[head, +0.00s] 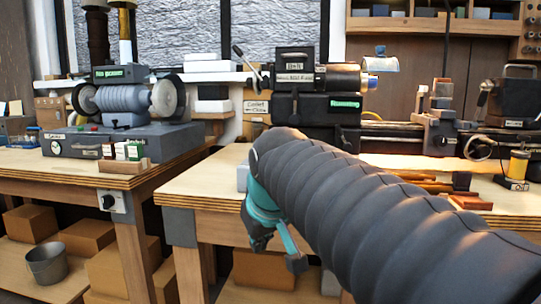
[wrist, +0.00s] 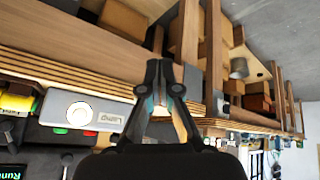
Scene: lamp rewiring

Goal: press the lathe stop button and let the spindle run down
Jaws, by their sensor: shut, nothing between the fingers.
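The lathe (head: 318,100) stands on the right-hand bench in the head view. Its green-lit display (head: 345,104) is on the dark front, and the wrist view shows a lit display (wrist: 12,172) beginning "Runn". The wrist view also shows a green button (wrist: 60,131) and a red button (wrist: 90,133) beside a pale labelled box. I cannot read which one is the stop button. My gripper (wrist: 159,70) is shut and empty, with its tips together, apart from the buttons. In the head view my arm hides part of the lathe and bench.
The right-hand bench (head: 190,188) has its front edge close to my arm's end. A grinder (head: 125,100) stands on the left bench. Wooden strips (head: 420,183) and a yellow spool (head: 518,165) lie to the right. Boxes and a bucket (head: 46,263) are on the lower shelf.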

